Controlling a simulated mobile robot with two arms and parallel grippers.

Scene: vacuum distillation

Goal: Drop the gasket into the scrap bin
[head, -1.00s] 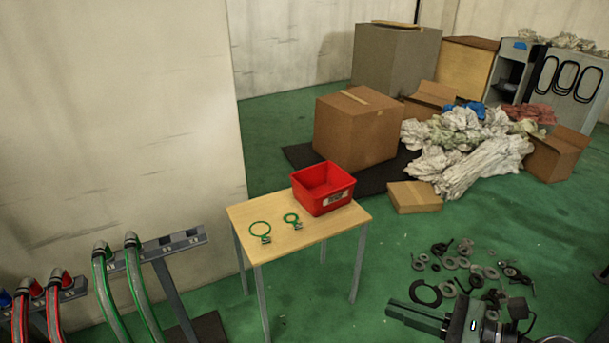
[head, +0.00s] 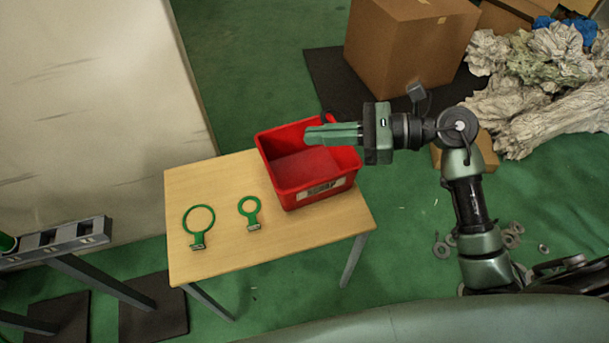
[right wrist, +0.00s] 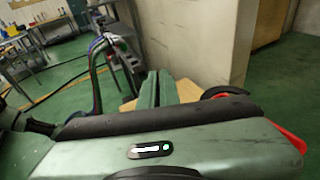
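The scrap bin is a red open box (head: 312,192) on the wooden table, with a pale label on its front. My right gripper (head: 312,136) reaches in from the right over the bin's opening. Its fingers lie close together. A black ring, the gasket (head: 328,116), shows in part just behind the fingers, near the bin's far rim. It also shows as a dark arc right of the fingers in the right wrist view (right wrist: 224,91). My left gripper is not in view.
Two green rings with tags, a larger one (head: 199,219) and a smaller one (head: 249,209), lie on the table (head: 220,262) left of the bin. A cardboard box (head: 405,45) stands behind. Several loose rings lie on the floor (head: 512,233) at right.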

